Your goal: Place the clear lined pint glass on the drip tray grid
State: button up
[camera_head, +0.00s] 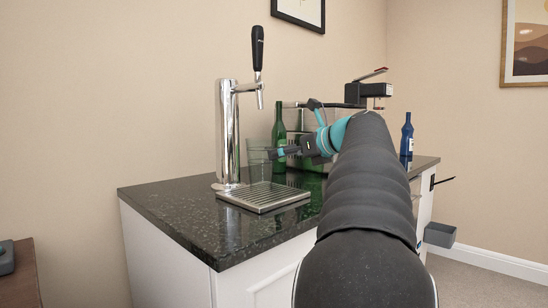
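The clear pint glass (257,168) is upright and faint against the wall, just right of the chrome tap column. Its lower end shows at the back edge of the drip tray; I cannot tell whether it touches the grid or is above or behind it. The drip tray (262,197) is a flat metal grid on the dark counter, with its front part bare. My gripper (272,153) points left, and its dark fingers reach the right side of the glass. The far finger is hidden, so its grip on the glass is unclear.
The chrome beer tap (229,135) with a black handle (257,48) rises behind the tray. A green bottle (279,130) stands close behind my gripper, and a blue bottle (407,138) stands farther right. The dark counter (190,210) is clear at left and front.

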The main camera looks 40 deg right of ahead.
jog(key=shift+v, duration=1.15)
